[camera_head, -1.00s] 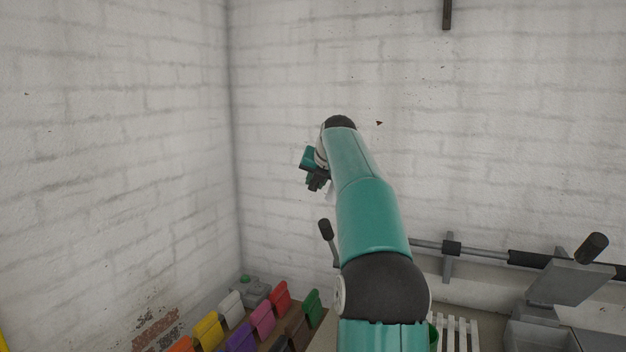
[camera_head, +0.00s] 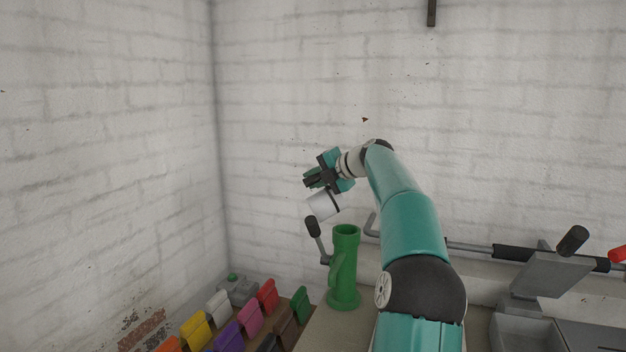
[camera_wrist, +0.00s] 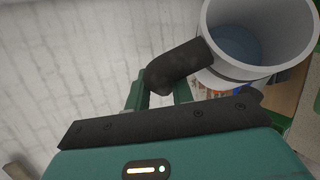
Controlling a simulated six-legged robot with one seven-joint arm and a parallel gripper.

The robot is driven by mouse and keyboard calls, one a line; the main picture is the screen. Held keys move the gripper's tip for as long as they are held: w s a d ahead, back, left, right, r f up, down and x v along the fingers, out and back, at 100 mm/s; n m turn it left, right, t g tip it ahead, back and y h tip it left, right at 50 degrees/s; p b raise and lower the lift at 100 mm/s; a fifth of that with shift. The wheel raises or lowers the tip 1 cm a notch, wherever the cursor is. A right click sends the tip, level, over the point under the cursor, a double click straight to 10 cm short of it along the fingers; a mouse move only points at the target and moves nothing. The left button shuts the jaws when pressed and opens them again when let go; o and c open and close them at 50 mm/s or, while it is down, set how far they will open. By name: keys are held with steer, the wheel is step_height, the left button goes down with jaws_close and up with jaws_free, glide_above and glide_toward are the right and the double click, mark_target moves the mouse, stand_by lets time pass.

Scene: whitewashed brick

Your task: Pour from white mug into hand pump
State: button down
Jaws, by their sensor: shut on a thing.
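The white mug (camera_head: 323,206) hangs in the air, tilted, just above and to the left of the green hand pump (camera_head: 345,262) in the head view. My gripper (camera_head: 318,178) is shut on the mug's dark handle. In the wrist view the mug (camera_wrist: 294,60) fills the upper right, with a bluish surface showing inside, and its dark handle (camera_wrist: 182,66) runs down to my gripper (camera_wrist: 160,98). The pump stands upright, with a round open top and a side spout. A grey crank with a black grip (camera_head: 313,228) is beside it. I cannot see any stream between mug and pump.
Several coloured bins (camera_head: 250,318) stand in rows at the lower left, by the corner of the brick walls. A grey rail (camera_head: 470,246) with black grips runs along the back wall at the right. A grey machine (camera_head: 535,290) stands at the lower right.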

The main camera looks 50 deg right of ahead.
steer(key=shift+a+r, duration=0.1)
steer(key=shift+a, duration=0.1)
steer(key=shift+s+a, duration=0.25)
steer(key=shift+s, duration=0.3)
steer(key=shift+s+d+r+m+t+y, duration=0.5)
steer(key=shift+s+d+r+t, duration=0.2)
steer(key=shift+d, duration=0.2)
steer(key=shift+s+d+r+m+t+y, duration=0.4)
steer(key=shift+s+d+r+m+t, duration=0.25)
steer(key=shift+d, duration=0.25)
stand_by(5.5)
